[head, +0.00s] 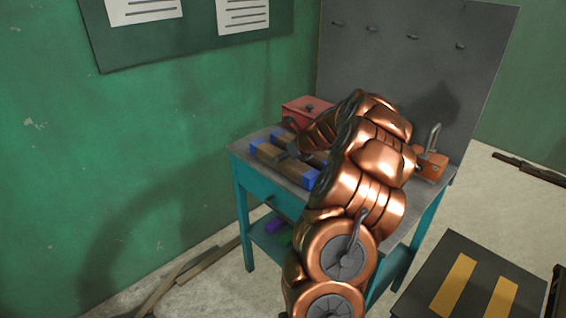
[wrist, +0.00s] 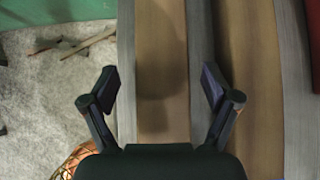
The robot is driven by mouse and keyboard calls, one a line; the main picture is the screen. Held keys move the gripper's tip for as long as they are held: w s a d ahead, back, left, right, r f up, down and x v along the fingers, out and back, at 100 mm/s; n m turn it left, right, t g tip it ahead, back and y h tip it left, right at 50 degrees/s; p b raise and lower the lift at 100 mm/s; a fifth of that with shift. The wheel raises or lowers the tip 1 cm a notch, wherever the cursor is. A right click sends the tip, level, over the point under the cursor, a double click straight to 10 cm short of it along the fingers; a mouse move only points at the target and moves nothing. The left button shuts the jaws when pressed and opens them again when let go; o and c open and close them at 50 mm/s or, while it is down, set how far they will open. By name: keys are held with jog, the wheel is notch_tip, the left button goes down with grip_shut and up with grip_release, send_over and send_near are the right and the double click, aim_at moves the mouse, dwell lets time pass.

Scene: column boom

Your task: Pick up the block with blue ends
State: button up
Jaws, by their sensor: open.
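Two wooden blocks with blue ends lie side by side on the grey table top in the head view: a near one (head: 281,164) and one behind it (head: 301,148), partly hidden by my arm. My gripper (head: 291,152) is above them, partly hidden by its own wrist. In the wrist view my gripper (wrist: 161,88) is open and empty. The near block (wrist: 161,60) runs lengthwise between its fingers, and the other block (wrist: 250,80) lies to the right, beyond the right finger. The blue ends are out of the wrist view. I cannot tell the fingers' height above the blocks.
The teal table (head: 243,200) has a grey back panel (head: 400,60). A red box (head: 303,108) stands behind the blocks, and an orange box with a handle (head: 431,165) stands at the right. A dark platform with yellow stripes (head: 483,283) is at lower right.

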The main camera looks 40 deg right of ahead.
jog(key=shift+x, duration=2.1)
jog(key=shift+d, duration=0.1)
jog(key=shift+r, duration=0.1)
jog(key=c, duration=1.7)
